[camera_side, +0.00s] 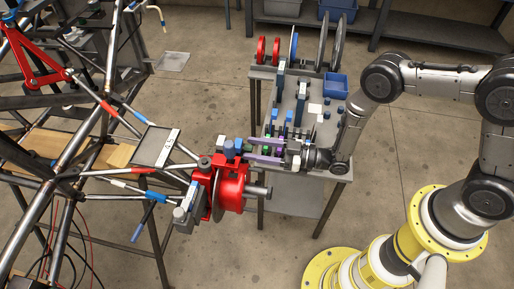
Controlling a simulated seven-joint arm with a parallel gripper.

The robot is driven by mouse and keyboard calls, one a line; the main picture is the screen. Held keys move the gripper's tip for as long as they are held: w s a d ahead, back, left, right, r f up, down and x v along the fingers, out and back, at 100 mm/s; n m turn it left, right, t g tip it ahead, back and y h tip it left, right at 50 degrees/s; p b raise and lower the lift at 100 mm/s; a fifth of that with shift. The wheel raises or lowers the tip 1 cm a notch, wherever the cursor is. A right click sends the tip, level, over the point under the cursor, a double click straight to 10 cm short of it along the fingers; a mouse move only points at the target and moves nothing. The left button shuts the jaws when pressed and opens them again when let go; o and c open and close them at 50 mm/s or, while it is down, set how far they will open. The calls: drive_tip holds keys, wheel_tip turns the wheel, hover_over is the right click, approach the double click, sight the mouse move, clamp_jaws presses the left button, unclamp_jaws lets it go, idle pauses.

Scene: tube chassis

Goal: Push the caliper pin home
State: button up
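A red wheel-hub assembly (231,190) with a thin grey brake disc (216,197) sits at the end of the chassis tubes. A grey block, which looks like the caliper (187,208), is at the disc's left side. My gripper (251,152) reaches in from the right, its purple fingers pointing left just above the red hub. A small blue piece (229,148) lies just left of the fingertips, over the hub's top; I cannot tell whether it is the pin or whether the fingers touch it. The finger gap is too small to judge, and the pin's seating is not discernible.
A bench (333,168) behind my gripper carries several small parts, a blue bin (336,85) and upright discs (337,45). The tube chassis (75,165) fills the left side. Concrete floor (270,255) is clear in front.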

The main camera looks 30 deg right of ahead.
drive_tip(key=v, duration=1.4)
drive_tip(key=shift+a+r, duration=0.1)
drive_tip(key=shift+a, duration=0.05)
